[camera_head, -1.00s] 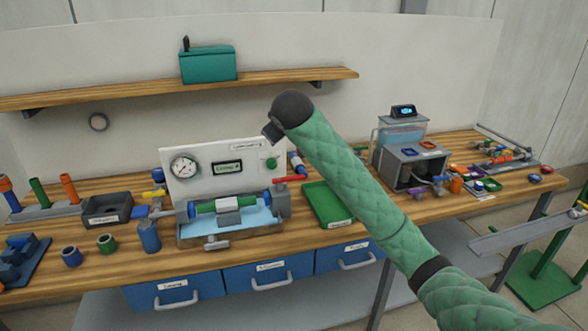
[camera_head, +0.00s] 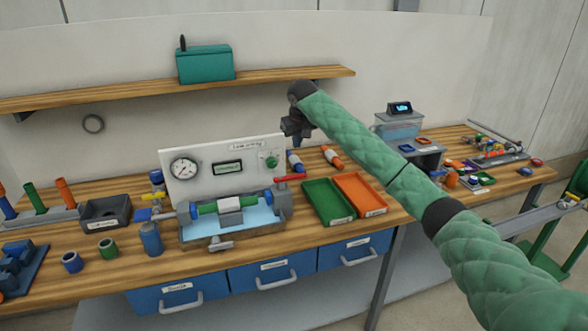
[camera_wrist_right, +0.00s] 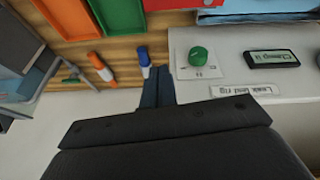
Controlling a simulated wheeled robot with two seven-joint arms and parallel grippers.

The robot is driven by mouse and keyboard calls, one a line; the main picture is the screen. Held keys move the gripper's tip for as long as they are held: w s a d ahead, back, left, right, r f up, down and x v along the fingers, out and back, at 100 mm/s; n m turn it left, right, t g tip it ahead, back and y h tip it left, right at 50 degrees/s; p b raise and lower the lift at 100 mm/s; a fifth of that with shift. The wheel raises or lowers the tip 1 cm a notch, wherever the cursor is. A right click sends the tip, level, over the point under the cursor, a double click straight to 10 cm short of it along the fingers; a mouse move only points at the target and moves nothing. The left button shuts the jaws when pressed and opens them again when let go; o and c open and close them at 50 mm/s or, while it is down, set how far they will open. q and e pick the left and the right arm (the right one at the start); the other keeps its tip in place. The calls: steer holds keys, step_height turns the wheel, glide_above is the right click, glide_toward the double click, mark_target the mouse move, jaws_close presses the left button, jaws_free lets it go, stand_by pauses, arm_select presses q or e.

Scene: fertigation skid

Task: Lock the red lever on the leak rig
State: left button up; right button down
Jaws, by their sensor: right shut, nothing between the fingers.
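The leak rig (camera_head: 180,160) is a white panel with a gauge, a small display and a green knob (camera_head: 271,162), above a blue-lined basin with a green tube clamped across it. A strip of red at the top edge of the right wrist view (camera_wrist_right: 190,3) looks like this lever. My right gripper (camera_head: 296,138) is shut and empty, above and behind the lever, near the panel's upper right corner. Its dark fingers (camera_wrist_right: 158,90) show in the right wrist view, apart from the lever. My left gripper is out of view.
A green tray (camera_head: 327,202) and an orange tray (camera_head: 360,194) lie right of the rig. A blue-and-white part (camera_head: 295,162) and an orange-and-white part (camera_head: 332,157) lie behind them. A shelf (camera_head: 280,80) with a teal box runs above. A grey bin (camera_head: 106,212) stands left.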

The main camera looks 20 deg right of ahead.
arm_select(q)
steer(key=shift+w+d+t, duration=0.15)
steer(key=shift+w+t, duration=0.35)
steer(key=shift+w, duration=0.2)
arm_select(e)
steer(key=shift+s+a+f+m+y, duration=0.15)
steer(key=shift+s+a+m+y, duration=0.15)
steer(key=shift+m, duration=0.4)
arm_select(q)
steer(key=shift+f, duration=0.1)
